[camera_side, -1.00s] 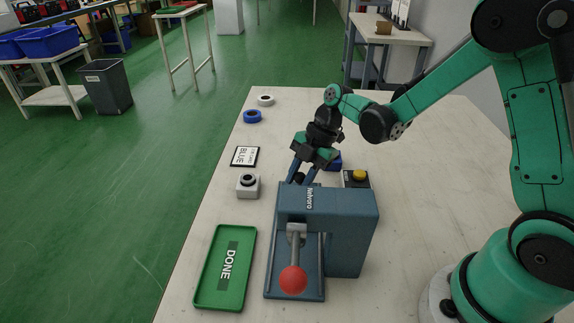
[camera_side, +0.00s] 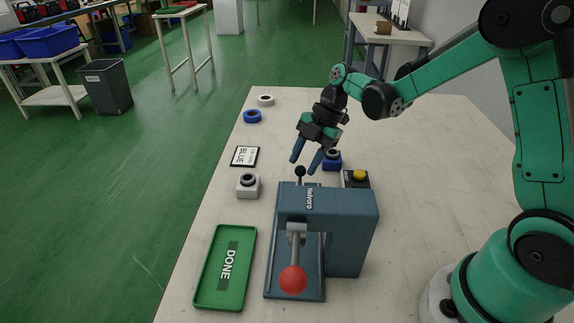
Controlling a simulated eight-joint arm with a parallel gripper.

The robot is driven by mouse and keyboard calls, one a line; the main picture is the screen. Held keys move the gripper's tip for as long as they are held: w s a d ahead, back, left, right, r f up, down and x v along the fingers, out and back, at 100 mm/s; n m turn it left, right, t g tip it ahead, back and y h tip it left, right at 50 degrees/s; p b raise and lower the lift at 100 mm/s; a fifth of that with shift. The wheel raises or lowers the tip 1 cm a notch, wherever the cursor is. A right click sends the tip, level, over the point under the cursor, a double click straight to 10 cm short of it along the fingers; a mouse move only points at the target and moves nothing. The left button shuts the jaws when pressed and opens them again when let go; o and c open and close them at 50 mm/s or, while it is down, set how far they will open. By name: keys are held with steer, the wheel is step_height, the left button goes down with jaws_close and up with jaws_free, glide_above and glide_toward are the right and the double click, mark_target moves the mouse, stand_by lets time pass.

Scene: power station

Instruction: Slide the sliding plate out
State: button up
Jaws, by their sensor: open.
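A blue-grey press (camera_side: 350,235) stands on the table, with a lever ending in a red ball (camera_side: 293,280) at its near side. A black ball knob (camera_side: 300,171) on a short stem shows just behind the press's far edge, and looks like the sliding plate's handle. The plate itself is mostly hidden by the press body, so I cannot tell how far out it is. My gripper (camera_side: 302,167) is open and empty, pointing down, with its two blue fingers at and just above the knob. I cannot tell whether they touch it.
A blue block with a dark ring (camera_side: 331,160) and a yellow-button box (camera_side: 356,178) stand close right of the fingers. A grey block with a dark ring (camera_side: 248,186), a BLUE sign (camera_side: 245,156) and a green DONE tray (camera_side: 208,285) lie left. The table behind is mostly clear.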

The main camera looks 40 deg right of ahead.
steer(key=v, duration=0.3)
steer(key=shift+d, duration=0.1)
steer(key=shift+r, duration=0.1)
